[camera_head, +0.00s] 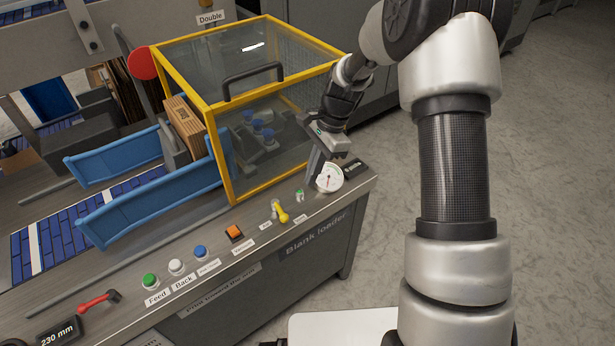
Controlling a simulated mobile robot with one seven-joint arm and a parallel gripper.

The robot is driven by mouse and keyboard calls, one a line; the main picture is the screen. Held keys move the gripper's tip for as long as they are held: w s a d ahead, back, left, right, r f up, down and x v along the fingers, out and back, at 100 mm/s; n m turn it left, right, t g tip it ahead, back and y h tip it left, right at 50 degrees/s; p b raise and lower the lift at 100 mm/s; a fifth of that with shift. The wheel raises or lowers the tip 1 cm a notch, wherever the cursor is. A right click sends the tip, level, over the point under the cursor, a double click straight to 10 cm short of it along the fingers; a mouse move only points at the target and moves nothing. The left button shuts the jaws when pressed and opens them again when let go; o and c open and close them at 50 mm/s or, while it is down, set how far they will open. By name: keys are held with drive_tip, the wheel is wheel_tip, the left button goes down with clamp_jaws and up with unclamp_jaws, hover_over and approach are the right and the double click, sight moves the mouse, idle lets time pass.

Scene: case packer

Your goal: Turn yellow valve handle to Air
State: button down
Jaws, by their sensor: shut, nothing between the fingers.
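The yellow valve handle (282,213) sits on the sloped front panel, between two small labels. The left label (265,226) seems to read Air; the right label (301,217) is too small to read. The handle tilts, its lower end toward the lower right. My gripper (312,186) is shut and empty, pointing down just above the panel, to the right of the handle and apart from it. It is close to the round white gauge (329,178) and partly in front of the yellow-framed guard.
The yellow-framed clear guard (225,172) with a black handle stands behind the panel. Left along the panel are an orange switch (235,232), blue (200,252), white (176,266) and green (150,281) buttons, and a red lever (98,300). Open floor lies right.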

sight(280, 212)
drive_tip(key=x, duration=0.7)
drive_tip(key=shift+s+a+f+b, duration=0.1)
drive_tip(key=shift+f+b, duration=0.2)
drive_tip(key=shift+f, duration=0.05)
drive_tip(key=shift+s+a+f, duration=0.1)
drive_tip(key=shift+s+a, duration=0.15)
drive_tip(key=shift+a, duration=0.3)
drive_tip(key=shift+s+a, duration=0.25)
drive_tip(key=shift+a, duration=0.35)
drive_tip(key=shift+s+a+f, duration=0.1)
drive_tip(key=shift+s+a, duration=0.15)
drive_tip(key=shift+a, duration=0.35)
